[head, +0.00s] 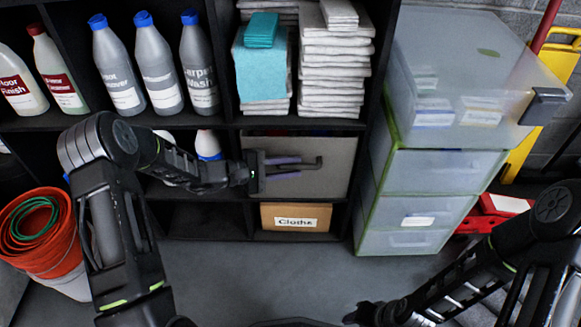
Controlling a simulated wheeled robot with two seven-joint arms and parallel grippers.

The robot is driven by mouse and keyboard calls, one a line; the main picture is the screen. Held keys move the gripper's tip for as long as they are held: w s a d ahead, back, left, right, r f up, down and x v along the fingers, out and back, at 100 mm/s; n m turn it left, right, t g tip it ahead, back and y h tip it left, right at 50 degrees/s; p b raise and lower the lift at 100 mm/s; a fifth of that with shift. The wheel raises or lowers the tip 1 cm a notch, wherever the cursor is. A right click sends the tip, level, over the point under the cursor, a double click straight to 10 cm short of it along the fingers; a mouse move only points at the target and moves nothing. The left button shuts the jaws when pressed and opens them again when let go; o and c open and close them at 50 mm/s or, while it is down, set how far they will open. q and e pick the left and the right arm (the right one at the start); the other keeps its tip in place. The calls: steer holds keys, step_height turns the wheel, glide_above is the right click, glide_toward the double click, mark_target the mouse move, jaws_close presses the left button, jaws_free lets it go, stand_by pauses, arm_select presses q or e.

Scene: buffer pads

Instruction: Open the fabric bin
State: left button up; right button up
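The grey fabric bin (338,178) sits in a middle-row compartment of the black shelf, with its front facing me. Coloured contents show faintly along its top edge. My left gripper (308,162) is in front of the bin's face, pointing right across it. Its two purplish fingers look spread with a gap between them, and I see nothing held. Whether they touch the fabric cannot be told. My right gripper (364,313) is low at the bottom edge, away from the bin; its fingers are too dark and small to read.
A cardboard box labelled Cloths (296,222) sits below the bin. Folded towels (333,70) and bottles (158,65) fill the upper shelf. A translucent drawer unit (440,170) stands close on the right. Orange buckets (45,235) are at left. The floor (240,270) in front is clear.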

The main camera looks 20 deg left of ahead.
arm_select(q)
jaws_close()
steer(key=shift+s+f, duration=0.1)
stand_by(1.2)
